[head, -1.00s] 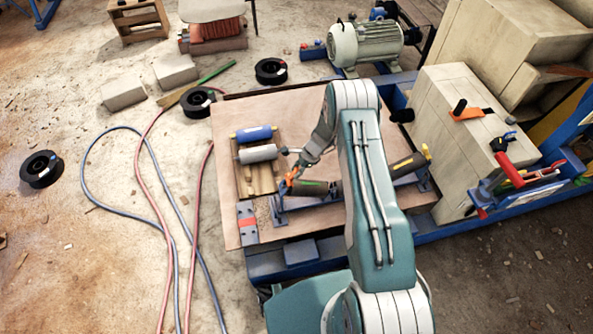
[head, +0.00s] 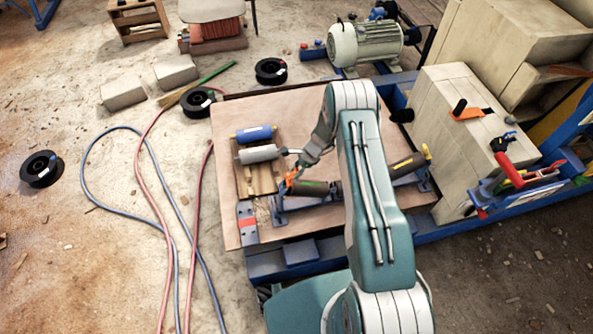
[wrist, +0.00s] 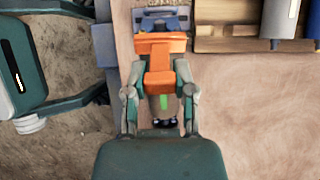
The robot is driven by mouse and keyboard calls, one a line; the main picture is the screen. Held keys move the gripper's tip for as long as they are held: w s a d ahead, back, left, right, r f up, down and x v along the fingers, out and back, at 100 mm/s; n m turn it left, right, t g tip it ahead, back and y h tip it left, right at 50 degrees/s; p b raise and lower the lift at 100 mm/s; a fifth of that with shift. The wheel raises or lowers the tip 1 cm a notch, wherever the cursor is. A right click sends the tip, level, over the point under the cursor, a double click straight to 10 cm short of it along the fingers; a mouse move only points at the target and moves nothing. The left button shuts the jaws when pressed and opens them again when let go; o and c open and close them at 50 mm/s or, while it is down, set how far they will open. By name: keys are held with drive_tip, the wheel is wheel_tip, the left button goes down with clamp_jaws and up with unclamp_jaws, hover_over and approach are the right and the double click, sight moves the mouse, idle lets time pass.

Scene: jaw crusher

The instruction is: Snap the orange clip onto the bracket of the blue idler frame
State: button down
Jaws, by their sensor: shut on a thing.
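The orange clip (wrist: 159,64) is between the fingers of my gripper (wrist: 160,92) in the wrist view. My gripper is shut on it. The clip also shows in the head view (head: 291,178), close to the left end of the blue idler frame (head: 279,212). In the wrist view the frame's blue bracket end (wrist: 160,14) lies just beyond the clip. The clip hides part of the bracket, so I cannot tell whether they touch. A dark roller (head: 315,188) with a green mark lies along the frame, partly behind my arm.
A wooden tray (head: 262,185) on the board holds a white-grey roller (head: 258,153), with a blue roller (head: 253,133) behind it.

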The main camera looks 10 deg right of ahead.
drive_tip(key=shift+x, duration=0.95)
drive_tip(key=shift+c, duration=1.8)
unclamp_jaws()
drive_tip(key=shift+r, duration=0.1)
drive_tip(key=v, duration=1.1)
drive_tip(key=shift+d+r, duration=0.2)
drive_tip(key=shift+r, duration=0.15)
